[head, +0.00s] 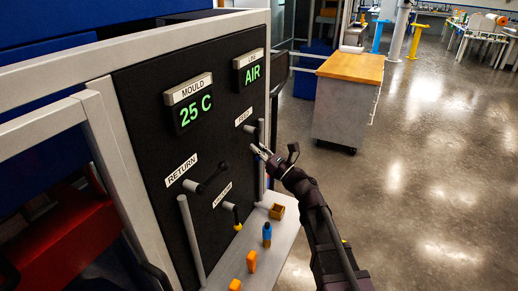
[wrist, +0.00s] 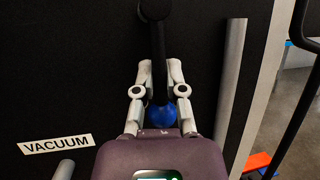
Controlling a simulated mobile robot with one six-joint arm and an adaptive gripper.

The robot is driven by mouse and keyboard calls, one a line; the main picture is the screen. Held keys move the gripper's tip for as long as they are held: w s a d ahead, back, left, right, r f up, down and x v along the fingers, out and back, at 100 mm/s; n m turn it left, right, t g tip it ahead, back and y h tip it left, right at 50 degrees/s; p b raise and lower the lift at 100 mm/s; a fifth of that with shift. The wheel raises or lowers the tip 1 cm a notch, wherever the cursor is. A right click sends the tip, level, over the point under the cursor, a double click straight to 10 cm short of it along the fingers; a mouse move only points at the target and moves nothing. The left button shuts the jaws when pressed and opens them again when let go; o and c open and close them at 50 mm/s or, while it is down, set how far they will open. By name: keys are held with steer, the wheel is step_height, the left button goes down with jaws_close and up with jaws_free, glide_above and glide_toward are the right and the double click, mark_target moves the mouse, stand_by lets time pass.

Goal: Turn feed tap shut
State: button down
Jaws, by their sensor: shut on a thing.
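The feed tap is on the black panel (head: 150,130), beside the FEED label (head: 243,117), and my arm partly hides it in the head view. In the wrist view its black lever (wrist: 158,45) hangs from a round hub at the top and ends in a blue ball (wrist: 161,116). My gripper (head: 261,151) is at this lever. In the wrist view my gripper's fingers (wrist: 160,72) lie on both sides of the lever and are shut on it, with the ball between them nearer the palm.
The return tap (head: 214,177) and the vacuum tap (head: 236,215) with a yellow tip are lower on the panel. Grey upright bars (wrist: 230,80) flank the taps. A shelf (head: 268,240) below holds a blue bottle (head: 267,232) and orange pieces. A display reads AIR (head: 252,74). Open floor lies right.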

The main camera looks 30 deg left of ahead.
steer(key=c, duration=0.7)
jaws_free()
steer(key=shift+s, duration=0.1)
